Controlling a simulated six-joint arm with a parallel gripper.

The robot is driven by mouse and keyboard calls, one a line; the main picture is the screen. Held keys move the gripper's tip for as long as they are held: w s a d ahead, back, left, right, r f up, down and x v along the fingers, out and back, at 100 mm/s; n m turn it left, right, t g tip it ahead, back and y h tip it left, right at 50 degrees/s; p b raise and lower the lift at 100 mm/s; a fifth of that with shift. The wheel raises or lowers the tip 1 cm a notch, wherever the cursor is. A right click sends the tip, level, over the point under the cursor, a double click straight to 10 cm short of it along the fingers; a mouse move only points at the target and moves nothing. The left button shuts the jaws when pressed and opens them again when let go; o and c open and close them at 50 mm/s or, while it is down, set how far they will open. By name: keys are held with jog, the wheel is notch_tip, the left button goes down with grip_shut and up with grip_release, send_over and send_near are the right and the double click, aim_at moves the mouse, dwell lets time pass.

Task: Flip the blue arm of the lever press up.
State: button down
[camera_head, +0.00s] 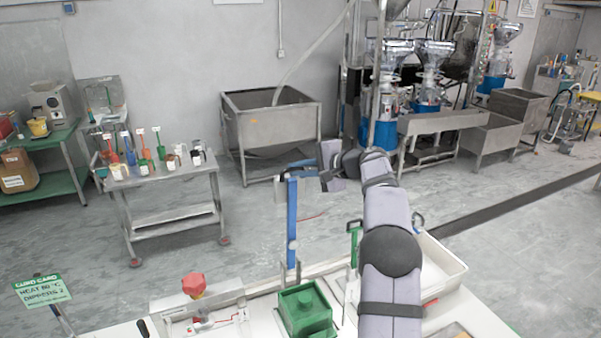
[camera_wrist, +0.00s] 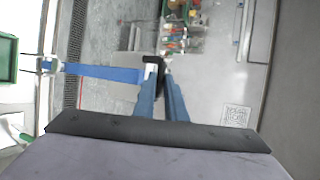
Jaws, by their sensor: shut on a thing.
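The blue arm (camera_head: 292,222) of the lever press stands upright in the head view, with its lower end at a metal bracket behind a green block (camera_head: 305,312). In the wrist view the blue arm (camera_wrist: 105,72) runs from a pivot at the left to a dark end piece between my fingers. My gripper (camera_wrist: 162,82) is shut on that end of the arm. In the head view my gripper (camera_head: 292,176) is at the arm's top; the fingertips are too small there to show clearly.
A green handle (camera_head: 354,245) stands close to my forearm, beside a white tray (camera_head: 445,268). A red knob (camera_head: 193,285) and a green sign (camera_head: 42,290) are at the left of the bench. A steel cart (camera_head: 165,185) with small tools stands beyond. Air around the raised arm is clear.

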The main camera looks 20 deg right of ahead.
jog(key=shift+w+r, duration=0.1)
jog(key=shift+r, duration=0.5)
jog(key=c, duration=1.8)
grip_release()
jog(key=shift+c, duration=0.2)
jog(key=shift+o, duration=0.2)
jog(key=shift+s, duration=0.25)
jog(key=shift+f, duration=0.1)
jog(key=shift+w+f, duration=0.15)
jog(key=shift+d, duration=0.1)
jog(key=b+v, duration=0.4)
jog(key=v, duration=0.3)
jog(key=shift+s+b, duration=0.2)
jog(key=shift+b, duration=0.15)
